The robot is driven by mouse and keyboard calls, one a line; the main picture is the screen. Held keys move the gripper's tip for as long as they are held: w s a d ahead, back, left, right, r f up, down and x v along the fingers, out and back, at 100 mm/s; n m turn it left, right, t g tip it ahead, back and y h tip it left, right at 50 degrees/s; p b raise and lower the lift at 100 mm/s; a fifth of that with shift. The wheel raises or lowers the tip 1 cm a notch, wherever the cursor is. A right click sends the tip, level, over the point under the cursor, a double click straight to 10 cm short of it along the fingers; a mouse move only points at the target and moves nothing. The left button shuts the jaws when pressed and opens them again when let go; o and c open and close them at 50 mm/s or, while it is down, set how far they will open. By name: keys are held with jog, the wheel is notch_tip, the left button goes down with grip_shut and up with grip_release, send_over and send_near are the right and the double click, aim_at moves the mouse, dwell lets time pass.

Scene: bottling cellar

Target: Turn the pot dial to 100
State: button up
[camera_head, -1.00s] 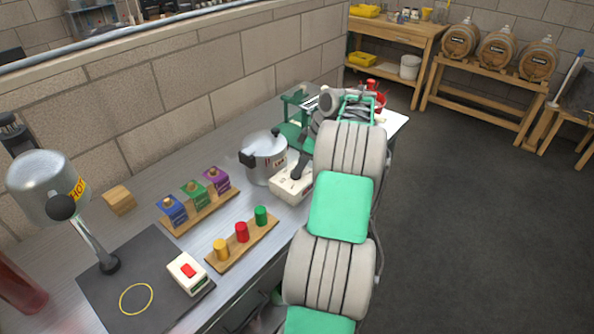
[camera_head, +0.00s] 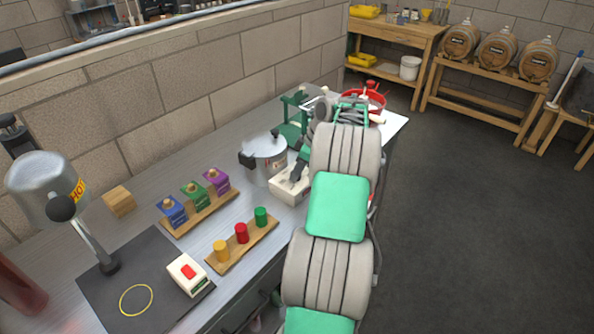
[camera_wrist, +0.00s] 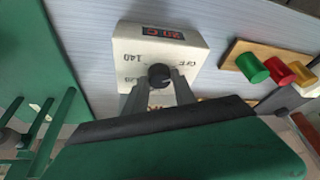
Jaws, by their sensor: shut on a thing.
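The pot dial is a small black knob (camera_wrist: 159,75) on a white control box (camera_wrist: 188,62), seen in the wrist view. My gripper (camera_wrist: 160,82) is shut on the knob, one grey finger on each side. Handwritten marks around it include OFF, 140 and 120. A small display with red characters (camera_wrist: 161,33) is upside down and hard to read. In the head view the control box (camera_head: 283,191) sits beside the silver lidded pot (camera_head: 268,165). My gripper (camera_head: 297,173) is over the box there, and the knob is hidden.
A green stand (camera_head: 292,120) is behind the pot. A wooden strip with yellow, red and green pegs (camera_head: 243,244) and a rack of blue, green and purple blocks (camera_head: 201,211) lie left of the box. A red-rimmed bucket (camera_head: 373,97) is at the far end.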

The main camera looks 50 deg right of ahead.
jog(key=shift+a, duration=0.1)
grip_shut()
